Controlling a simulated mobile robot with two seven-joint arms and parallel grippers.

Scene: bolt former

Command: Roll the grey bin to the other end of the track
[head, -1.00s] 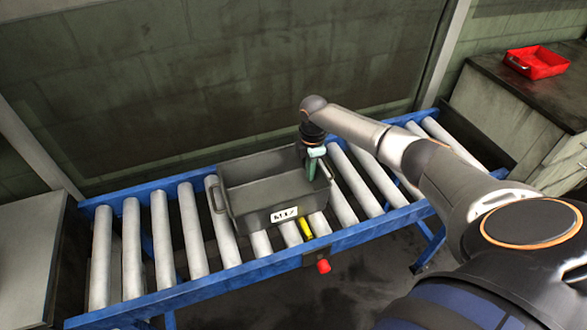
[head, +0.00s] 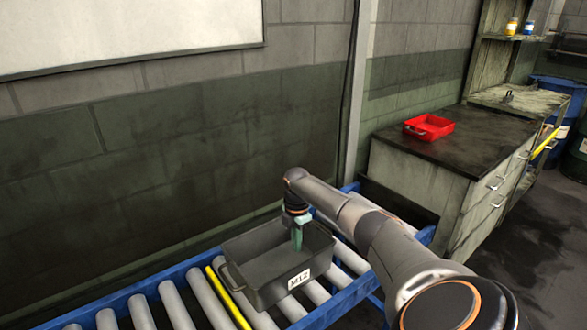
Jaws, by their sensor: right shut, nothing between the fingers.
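The grey bin (head: 262,292) sits upright on the rollers of the blue-framed track (head: 345,303), to the right of the yellow roller (head: 232,300). A white label reading M12 (head: 299,279) is on its front wall, and it has a handle at its left end. My right gripper (head: 297,246) points down into the bin's open top, towards the right half. Its greenish fingers are shut with nothing between them. I cannot tell whether they touch a bin wall. My right arm hides part of the track's right end. My left gripper is not in view.
A workbench (head: 448,146) with a red tray (head: 428,127) on it stands beyond the track's right end. A wall runs behind the track. A few bare rollers (head: 349,258) show right of the bin, and several lie bare to its left.

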